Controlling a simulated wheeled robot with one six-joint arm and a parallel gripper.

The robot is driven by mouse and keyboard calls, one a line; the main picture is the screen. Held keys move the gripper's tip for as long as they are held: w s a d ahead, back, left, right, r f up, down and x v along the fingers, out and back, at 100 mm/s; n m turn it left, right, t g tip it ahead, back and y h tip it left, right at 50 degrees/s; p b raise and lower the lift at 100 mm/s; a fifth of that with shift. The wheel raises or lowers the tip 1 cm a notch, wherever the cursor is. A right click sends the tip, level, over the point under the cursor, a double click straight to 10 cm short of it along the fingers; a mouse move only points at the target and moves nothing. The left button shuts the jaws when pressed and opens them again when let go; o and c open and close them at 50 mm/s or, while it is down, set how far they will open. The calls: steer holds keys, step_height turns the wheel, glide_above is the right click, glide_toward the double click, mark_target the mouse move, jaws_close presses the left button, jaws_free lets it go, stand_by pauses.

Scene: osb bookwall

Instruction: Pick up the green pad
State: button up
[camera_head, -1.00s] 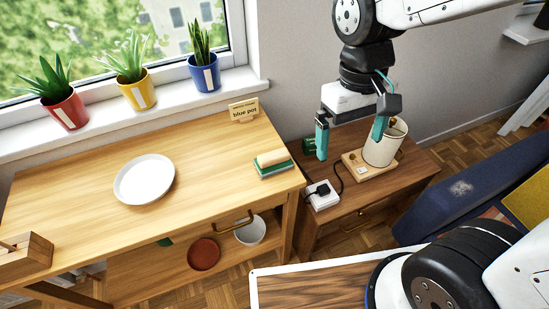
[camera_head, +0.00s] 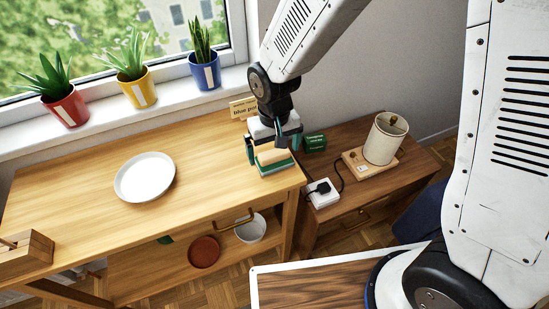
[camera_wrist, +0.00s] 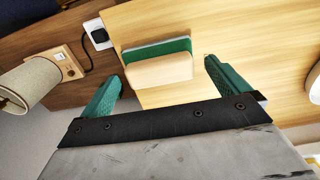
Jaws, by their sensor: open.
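The green pad (camera_head: 278,167) lies on the right end of the wooden sideboard, with a pale wooden block (camera_head: 271,157) on top of it. In the wrist view the green pad (camera_wrist: 158,49) shows as a green strip behind the wooden block (camera_wrist: 158,71). My gripper (camera_head: 274,148) is open above the pad and block, with teal fingers to their left and right. In the wrist view my gripper (camera_wrist: 163,70) has a gap on both sides of the block. I see no contact.
A white plate (camera_head: 145,178) lies on the sideboard (camera_head: 90,225). A "blue pot" sign (camera_head: 241,109) stands behind my gripper. A lower table at right holds a dark green box (camera_head: 314,142), a lamp (camera_head: 383,140) and a white socket block (camera_head: 323,193). Potted plants line the windowsill.

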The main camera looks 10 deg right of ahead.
mark_target(274, 153)
step_height(274, 153, down, 3)
steer(key=shift+w+f, duration=0.1)
steer(key=c, duration=0.9)
